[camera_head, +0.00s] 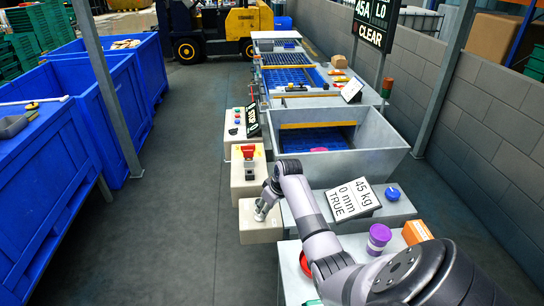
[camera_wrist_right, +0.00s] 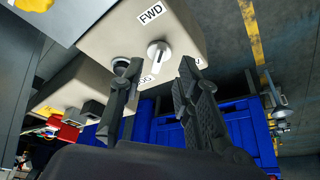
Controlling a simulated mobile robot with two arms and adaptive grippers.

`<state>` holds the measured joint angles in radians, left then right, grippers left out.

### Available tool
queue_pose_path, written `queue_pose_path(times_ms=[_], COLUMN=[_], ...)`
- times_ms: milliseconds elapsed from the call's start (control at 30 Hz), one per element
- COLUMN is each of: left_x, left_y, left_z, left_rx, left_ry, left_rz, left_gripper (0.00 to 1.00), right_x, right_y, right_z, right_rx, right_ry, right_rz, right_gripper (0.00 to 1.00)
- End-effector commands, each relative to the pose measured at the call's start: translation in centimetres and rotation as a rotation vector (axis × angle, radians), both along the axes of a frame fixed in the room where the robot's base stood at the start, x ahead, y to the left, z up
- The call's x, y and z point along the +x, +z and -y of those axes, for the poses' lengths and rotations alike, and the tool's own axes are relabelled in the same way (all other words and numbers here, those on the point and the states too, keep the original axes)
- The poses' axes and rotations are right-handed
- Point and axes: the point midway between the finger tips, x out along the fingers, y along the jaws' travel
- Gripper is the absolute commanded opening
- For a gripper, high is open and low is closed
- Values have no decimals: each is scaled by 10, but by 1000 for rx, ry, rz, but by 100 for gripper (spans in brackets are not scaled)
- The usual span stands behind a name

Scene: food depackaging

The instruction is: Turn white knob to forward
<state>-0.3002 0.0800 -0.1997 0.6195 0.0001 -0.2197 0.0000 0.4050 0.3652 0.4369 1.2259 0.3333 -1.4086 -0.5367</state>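The white knob (camera_wrist_right: 158,54) is on the face of a beige control box in the right wrist view, with an FWD label (camera_wrist_right: 150,13) above it. Another label, partly hidden, is below the knob. My right gripper (camera_wrist_right: 161,66) is open, its fingertips on either side of the knob in the picture; I cannot tell whether they touch it. In the head view my right gripper (camera_head: 263,211) is at the beige control box (camera_head: 258,234), and the knob cannot be made out there. My left gripper is not in view.
A dark round control (camera_wrist_right: 120,64) is left of the knob, close to one finger. A box with a red button (camera_head: 248,151) stands farther back. A display sign (camera_head: 352,200), blue knob (camera_head: 392,193) and purple-lidded container (camera_head: 379,237) are to the right. Blue bins (camera_head: 40,190) stand left across open floor.

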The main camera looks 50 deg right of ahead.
Motion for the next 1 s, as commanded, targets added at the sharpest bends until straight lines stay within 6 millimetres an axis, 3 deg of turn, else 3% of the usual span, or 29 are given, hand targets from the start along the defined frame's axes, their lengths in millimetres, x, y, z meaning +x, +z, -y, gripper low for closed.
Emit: queue_pose_path(times_ms=[200, 400, 1000], left_x=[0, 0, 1], left_y=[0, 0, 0], left_z=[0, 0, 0], left_rx=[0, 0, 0], left_ry=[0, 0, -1], left_rz=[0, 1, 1], left_gripper=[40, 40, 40], right_x=[-17, -25, -26], right_y=[40, 60, 64], right_z=[1, 1, 1], right_rx=[-4, -1, 0], right_ry=[-1, -1, -1], right_rz=[2, 0, -1], right_gripper=[31, 31, 31])
